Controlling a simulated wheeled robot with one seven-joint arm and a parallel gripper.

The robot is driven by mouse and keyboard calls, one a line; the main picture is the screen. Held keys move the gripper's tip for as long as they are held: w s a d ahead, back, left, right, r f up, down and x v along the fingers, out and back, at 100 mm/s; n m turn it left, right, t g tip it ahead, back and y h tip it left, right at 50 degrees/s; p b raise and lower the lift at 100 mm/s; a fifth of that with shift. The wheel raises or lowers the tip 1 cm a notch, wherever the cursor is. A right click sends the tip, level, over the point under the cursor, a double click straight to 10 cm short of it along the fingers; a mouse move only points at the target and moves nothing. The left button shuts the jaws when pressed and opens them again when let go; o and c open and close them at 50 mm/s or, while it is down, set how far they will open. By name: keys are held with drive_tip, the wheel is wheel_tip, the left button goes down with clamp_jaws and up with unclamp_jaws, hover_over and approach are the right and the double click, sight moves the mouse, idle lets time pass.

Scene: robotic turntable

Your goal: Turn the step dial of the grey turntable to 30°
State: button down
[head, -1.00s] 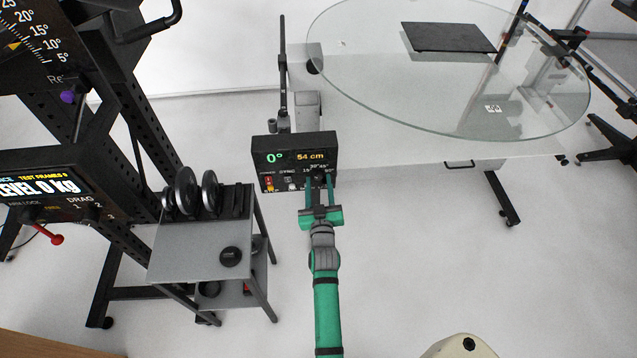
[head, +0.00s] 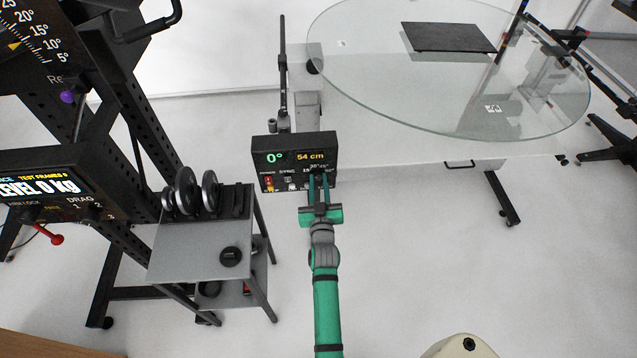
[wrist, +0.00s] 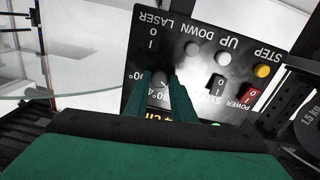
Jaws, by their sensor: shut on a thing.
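The black control box (head: 272,146) of the turntable shows "0°" in green and "54 cm" in yellow. In the wrist view my gripper (wrist: 164,77) has one finger on each side of the knob. The fingers hide most of the dial, so its pointer setting cannot be read. The round glass turntable top (head: 400,95) lies behind, at the right.
On the panel are a red power switch (wrist: 249,97), a yellow step button (wrist: 262,71) and other switches. A small grey cart (head: 190,255) with black weights stands left of my arm. A black test stand (head: 65,185) is farther left. Open floor lies to the right.

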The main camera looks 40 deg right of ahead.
drive_tip(key=m, duration=0.4)
drive_tip(key=shift+m, duration=2)
drive_tip(key=c, duration=1.5)
unclamp_jaws()
drive_tip(key=v, duration=1.1)
drive_tip(key=shift+d+r, duration=0.1)
